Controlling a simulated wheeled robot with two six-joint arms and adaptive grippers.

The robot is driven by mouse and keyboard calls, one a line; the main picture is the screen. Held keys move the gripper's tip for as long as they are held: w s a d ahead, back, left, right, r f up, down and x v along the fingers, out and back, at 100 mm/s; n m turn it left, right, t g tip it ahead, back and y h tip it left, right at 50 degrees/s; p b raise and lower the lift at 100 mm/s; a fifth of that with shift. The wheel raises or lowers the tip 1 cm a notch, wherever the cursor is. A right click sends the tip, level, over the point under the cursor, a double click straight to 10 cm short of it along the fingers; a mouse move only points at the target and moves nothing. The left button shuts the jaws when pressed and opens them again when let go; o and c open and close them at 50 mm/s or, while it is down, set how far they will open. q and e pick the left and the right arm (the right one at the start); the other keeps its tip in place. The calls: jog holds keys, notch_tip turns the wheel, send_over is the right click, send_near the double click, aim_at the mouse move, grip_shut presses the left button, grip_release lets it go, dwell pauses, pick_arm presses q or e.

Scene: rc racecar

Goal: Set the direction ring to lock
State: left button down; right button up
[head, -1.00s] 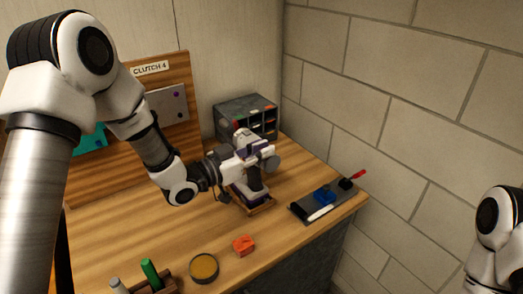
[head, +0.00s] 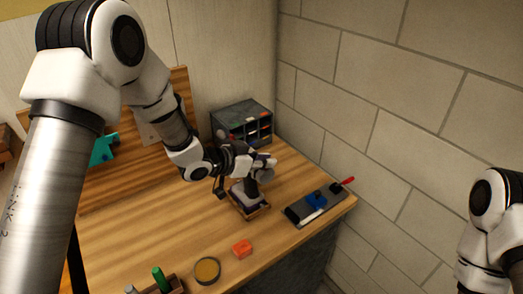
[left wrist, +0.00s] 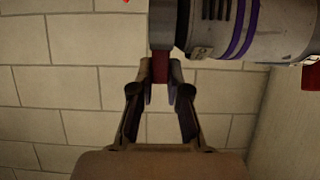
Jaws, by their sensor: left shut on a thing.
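A grey cordless drill (head: 251,188) with a dark handle stands upright on its purple-edged base in a wooden cradle (head: 250,213) on the bench. My left gripper (head: 262,163) is at the drill's upper part and covers much of it. In the left wrist view, the grey drill body (left wrist: 262,28) with purple bands lies across the top right. A narrower grey-brown ring (left wrist: 161,25) sits at its left end, with a dark red tab (left wrist: 160,66) pointing down. My left fingertips (left wrist: 160,75) are closed around this tab. Ring markings are not readable. My right gripper is out of view.
A drawer cabinet (head: 242,122) stands behind the drill. A dark tray (head: 300,214) with a blue item and a red-handled tool (head: 346,182) lie to the right. An orange block (head: 242,249) and a round tin (head: 207,270) are in front. The brick wall is close on the right.

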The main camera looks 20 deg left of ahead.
pick_arm(q)
jog(key=shift+w+d+f+g+y+p, duration=0.1)
jog(key=shift+d+f+g+y+p, duration=0.15)
jog(key=shift+g+p, duration=0.2)
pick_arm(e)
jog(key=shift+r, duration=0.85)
pick_arm(q)
jog(key=shift+a, duration=0.1)
jog(key=c, duration=1.1)
grip_release()
jog(key=shift+w, duration=0.15)
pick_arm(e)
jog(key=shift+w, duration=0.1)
pick_arm(q)
jog(key=shift+a+r, duration=0.1)
jog(key=shift+a, duration=0.05)
jog(key=v, duration=1.1)
jog(key=shift+s+a, duration=0.15)
jog(key=shift+s, duration=0.25)
